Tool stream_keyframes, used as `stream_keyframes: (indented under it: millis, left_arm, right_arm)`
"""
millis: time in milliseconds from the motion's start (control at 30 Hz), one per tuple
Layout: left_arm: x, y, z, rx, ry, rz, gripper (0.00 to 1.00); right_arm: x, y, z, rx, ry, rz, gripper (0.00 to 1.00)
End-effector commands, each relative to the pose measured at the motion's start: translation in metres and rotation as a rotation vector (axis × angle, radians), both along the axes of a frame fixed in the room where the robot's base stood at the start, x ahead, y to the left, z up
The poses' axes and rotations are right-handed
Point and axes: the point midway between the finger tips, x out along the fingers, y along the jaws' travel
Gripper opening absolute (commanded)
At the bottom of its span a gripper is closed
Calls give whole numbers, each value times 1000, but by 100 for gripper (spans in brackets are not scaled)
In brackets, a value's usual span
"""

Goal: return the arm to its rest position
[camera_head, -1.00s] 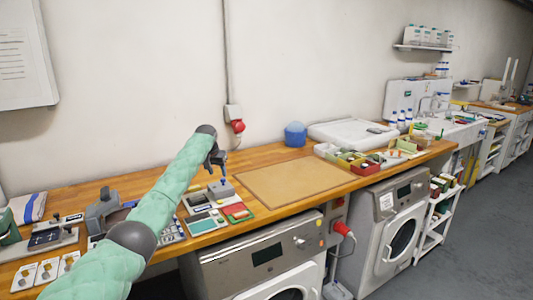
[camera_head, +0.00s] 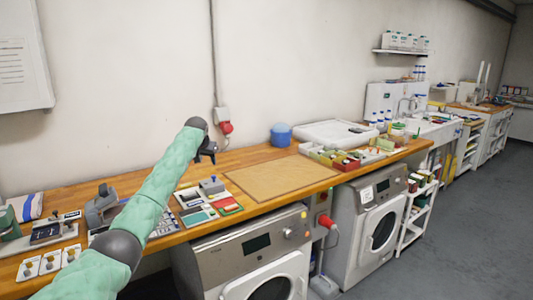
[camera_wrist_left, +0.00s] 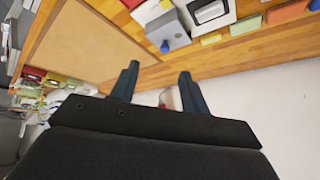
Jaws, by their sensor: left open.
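My left arm, in a green sleeve with grey joints, reaches in from the lower left in the head view. Its gripper (camera_head: 207,152) is above the back of the wooden bench (camera_head: 240,157), near the wall. In the left wrist view the two dark fingers (camera_wrist_left: 157,88) stand apart with nothing between them. A grey block with a blue knob (camera_wrist_left: 167,32) lies beyond the fingers in that view, apart from them. My right gripper is not in either view.
A tan mat (camera_head: 280,178) lies on the bench. Washing machines (camera_head: 255,255) stand below. A red plug (camera_head: 226,127) is on the wall.

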Motion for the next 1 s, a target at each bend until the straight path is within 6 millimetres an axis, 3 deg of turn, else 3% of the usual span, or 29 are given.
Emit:
stream_keyframes:
  millis: [400,500,600,767,1000]
  left_arm:
    - [-11,-35,103,41,-239,-42,46]
    - [-20,-47,112,48,-295,-55,46]
    - [-32,-57,110,51,-339,-64,46]
    - [-52,-70,88,53,-381,-78,46]
    - [-95,-86,23,42,-411,-89,46]
  right_arm:
    - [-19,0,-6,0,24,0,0]
    - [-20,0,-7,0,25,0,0]
    - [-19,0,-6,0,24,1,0]
    - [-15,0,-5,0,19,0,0]
    - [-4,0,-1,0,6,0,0]
